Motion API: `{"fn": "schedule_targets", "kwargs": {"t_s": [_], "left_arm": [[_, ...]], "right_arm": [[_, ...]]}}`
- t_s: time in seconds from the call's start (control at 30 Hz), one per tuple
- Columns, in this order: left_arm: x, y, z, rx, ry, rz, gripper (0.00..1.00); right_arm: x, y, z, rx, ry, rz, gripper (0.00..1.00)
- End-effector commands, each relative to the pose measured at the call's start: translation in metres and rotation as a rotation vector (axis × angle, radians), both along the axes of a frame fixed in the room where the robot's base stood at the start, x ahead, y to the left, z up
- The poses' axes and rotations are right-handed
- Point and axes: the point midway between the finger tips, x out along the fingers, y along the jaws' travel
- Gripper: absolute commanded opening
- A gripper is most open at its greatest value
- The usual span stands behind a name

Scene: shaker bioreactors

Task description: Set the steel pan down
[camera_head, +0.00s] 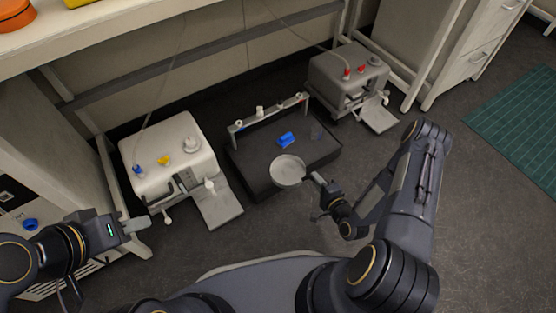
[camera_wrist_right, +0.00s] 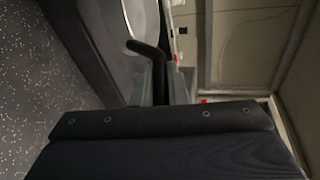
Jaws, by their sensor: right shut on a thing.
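The steel pan (camera_head: 287,170) is a round, light grey dish near the front edge of the dark platform (camera_head: 262,176). My right gripper (camera_head: 318,178) is shut on the pan at its right side. I cannot tell whether the pan touches the platform or hangs just above it. In the right wrist view, part of the pan's pale round rim (camera_wrist_right: 146,14) shows at the top, with a dark handle-like piece below it. My left gripper (camera_head: 136,225) is at the lower left, away from the pan, and its opening is unclear.
A blue block (camera_head: 286,139) and a rack with small caps (camera_head: 267,114) are on the platform. A white machine (camera_head: 166,156) stands to the left and a grey machine (camera_head: 346,75) behind right. A green mat (camera_head: 515,125) lies on the right floor.

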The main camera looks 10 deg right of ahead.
Motion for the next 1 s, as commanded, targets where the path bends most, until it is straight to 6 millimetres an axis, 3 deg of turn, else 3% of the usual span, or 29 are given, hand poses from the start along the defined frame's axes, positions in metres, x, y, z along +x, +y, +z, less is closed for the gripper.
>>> {"fn": "schedule_targets", "kwargs": {"t_s": [0.37, 0.5, 0.87, 1.0], "left_arm": [[0.000, 0.000, -0.041, 0.000, 0.001, 0.000, 0.36], [0.000, 0.000, -0.056, 0.000, 0.001, 0.000, 0.36], [0.000, 0.000, -0.070, 0.000, 0.000, 0.000, 0.36], [0.000, 0.000, -0.082, 0.000, 0.000, 0.000, 0.36]], "right_arm": [[0.081, 0.040, -0.044, 0.001, -0.006, 0.005, 0.00], [0.098, 0.048, -0.073, 0.000, -0.003, 0.003, 0.00], [0.118, 0.057, -0.097, 0.001, -0.002, 0.002, 0.00], [0.121, 0.057, -0.119, 0.000, -0.001, 0.001, 0.00]]}}
